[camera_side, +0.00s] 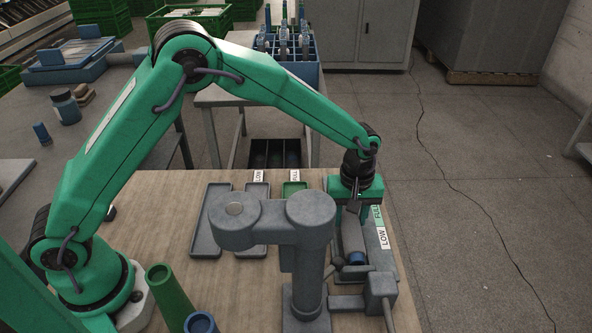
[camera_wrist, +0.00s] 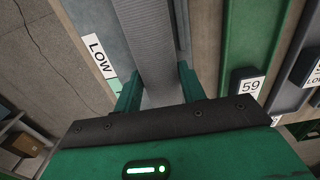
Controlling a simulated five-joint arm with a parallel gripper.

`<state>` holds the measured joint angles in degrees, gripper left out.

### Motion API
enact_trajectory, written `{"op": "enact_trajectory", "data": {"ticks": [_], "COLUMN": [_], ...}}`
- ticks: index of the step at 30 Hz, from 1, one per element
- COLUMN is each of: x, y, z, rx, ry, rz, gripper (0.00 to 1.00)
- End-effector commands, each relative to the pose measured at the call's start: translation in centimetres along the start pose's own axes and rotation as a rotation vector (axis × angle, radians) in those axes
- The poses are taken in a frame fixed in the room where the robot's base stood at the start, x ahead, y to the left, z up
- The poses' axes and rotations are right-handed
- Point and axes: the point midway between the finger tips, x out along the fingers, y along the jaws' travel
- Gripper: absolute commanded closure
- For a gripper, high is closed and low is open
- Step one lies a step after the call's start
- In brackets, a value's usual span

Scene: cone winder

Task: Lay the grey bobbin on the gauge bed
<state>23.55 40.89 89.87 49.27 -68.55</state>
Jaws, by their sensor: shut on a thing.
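My gripper (camera_side: 356,203) is at the right of the table, low over the gauge bed. In the wrist view its two green fingers (camera_wrist: 157,82) are shut on the grey bobbin (camera_wrist: 150,35), a long ribbed grey body. The gauge bed's side plate (camera_side: 383,250) carries LOW and FULL labels; its LOW end also shows in the wrist view (camera_wrist: 100,58), left of the bobbin. The bobbin lies roughly along this plate.
A thick grey post with a round-ended arm (camera_side: 309,215) stands just left of the gauge bed. Two grey trays (camera_side: 198,235) and a green tray (camera_side: 290,188) lie behind it. A green cone (camera_side: 169,293) and a blue one (camera_side: 200,323) stand at the front.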

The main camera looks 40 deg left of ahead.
Motion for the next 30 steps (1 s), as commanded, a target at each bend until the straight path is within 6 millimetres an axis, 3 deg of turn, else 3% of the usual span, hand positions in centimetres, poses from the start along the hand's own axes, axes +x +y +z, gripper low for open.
{"op": "enact_trajectory", "data": {"ticks": [28, 29, 30], "x": [0.28, 0.28, 0.27], "y": [0.02, 0.02, 0.02], "z": [0.01, 0.01, 0.01], "rx": [0.000, 0.000, 0.000], "ry": [0.000, 0.000, 0.000], "rz": [0.000, 0.000, 0.000], "gripper": [0.85, 0.56, 0.48]}}
